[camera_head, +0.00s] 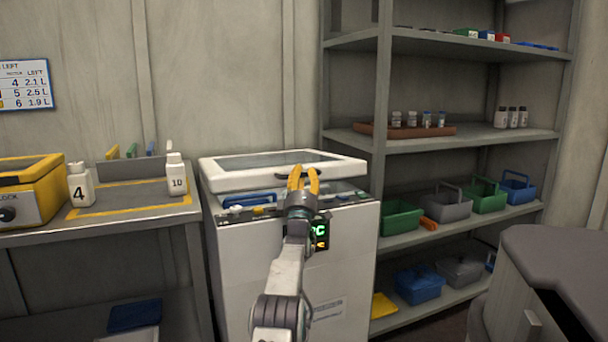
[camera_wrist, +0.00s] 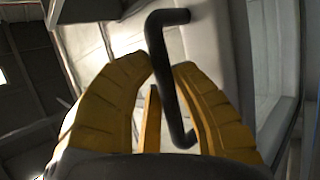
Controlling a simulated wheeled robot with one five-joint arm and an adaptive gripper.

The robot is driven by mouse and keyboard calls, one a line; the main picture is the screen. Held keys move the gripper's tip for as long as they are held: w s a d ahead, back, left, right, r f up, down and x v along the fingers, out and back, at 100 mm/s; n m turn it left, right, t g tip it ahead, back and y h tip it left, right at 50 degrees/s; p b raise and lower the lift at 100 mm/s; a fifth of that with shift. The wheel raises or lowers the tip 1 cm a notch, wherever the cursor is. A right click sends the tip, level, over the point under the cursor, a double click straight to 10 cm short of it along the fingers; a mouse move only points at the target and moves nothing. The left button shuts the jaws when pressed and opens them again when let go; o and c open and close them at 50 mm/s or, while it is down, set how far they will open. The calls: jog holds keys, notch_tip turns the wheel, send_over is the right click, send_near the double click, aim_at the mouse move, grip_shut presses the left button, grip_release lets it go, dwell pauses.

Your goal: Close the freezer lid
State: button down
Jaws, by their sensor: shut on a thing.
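The white chest freezer (camera_head: 300,275) stands in the middle of the head view. Its lid (camera_head: 225,180), white with a glass pane, is partly raised at the front, with a gap between lid and body. A blue item (camera_head: 250,200) shows inside through the gap. My gripper (camera_head: 303,178), with yellow fingers, is at the lid's front edge. In the wrist view its fingers (camera_wrist: 160,80) are closed around the dark lid handle (camera_wrist: 163,60). Part of the handle is hidden behind the fingers.
A workbench (camera_head: 130,215) with white bottles (camera_head: 81,185) and a yellow box (camera_head: 30,190) stands left of the freezer. A grey shelf unit (camera_head: 480,145) with baskets and vials stands at right. A dark-topped grey object (camera_head: 550,260) is at front right.

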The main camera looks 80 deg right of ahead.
jog(key=shift+s+r, duration=0.15)
jog(key=c, duration=1.3)
grip_release()
jog(key=shift+a, duration=0.1)
jog(key=shift+a+f, duration=0.1)
jog(key=shift+f, duration=0.1)
jog(key=shift+a+f, duration=0.4)
jog(key=shift+a, duration=0.15)
jog(key=v, duration=1)
jog(key=shift+s+a, duration=0.1)
jog(key=shift+c, duration=0.2)
